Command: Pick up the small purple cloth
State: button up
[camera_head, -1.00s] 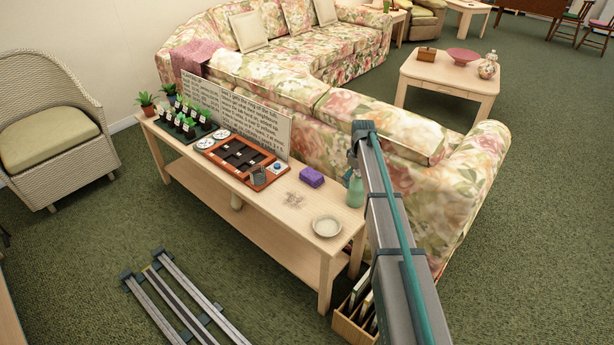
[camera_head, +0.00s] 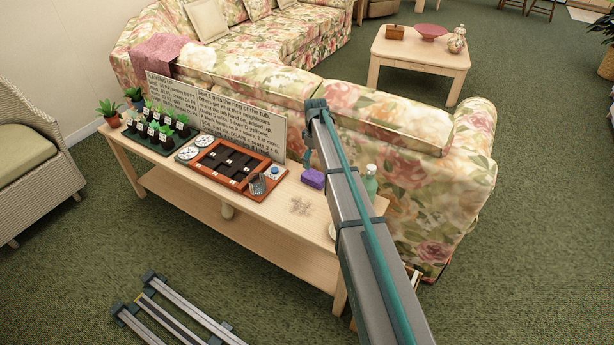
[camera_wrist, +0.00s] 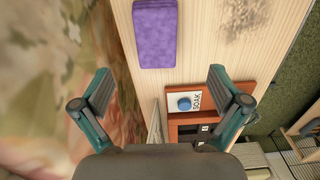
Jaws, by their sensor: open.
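The small purple cloth (camera_head: 312,178) lies folded as a thick block on the wooden console table (camera_head: 238,200), between the orange-brown tray and the green bottle. In the wrist view the cloth (camera_wrist: 155,33) is at the top, beyond my fingertips and a little right of the picture's left half edge. My gripper (camera_wrist: 160,92) is open and empty, its two teal and grey fingers spread wide above the table's sofa-side edge. The cloth is apart from both fingers. In the head view my arm hides part of the table's right end, and the gripper is not clear there.
The orange-brown tray (camera_head: 231,160) with dark slots and a blue button stands left of the cloth. A text board (camera_head: 215,110) stands behind it. A green bottle (camera_head: 370,182) is close on the right. Seedlings (camera_head: 160,125) fill the left end. The floral sofa (camera_head: 400,120) backs the table.

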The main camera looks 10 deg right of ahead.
aim_at(316, 176)
jog(key=f, duration=0.5)
jog(key=shift+d, duration=0.2)
jog(key=shift+w+d+f+p, duration=0.1)
jog(key=shift+f+p, duration=0.25)
jog(key=shift+f, duration=0.95)
jog(key=shift+d+f+p, duration=0.1)
jog(key=shift+f+p, duration=0.2)
jog(key=shift+f, duration=1)
jog(key=shift+c, duration=0.2)
jog(key=c, duration=1.2)
jog(key=shift+r, duration=0.2)
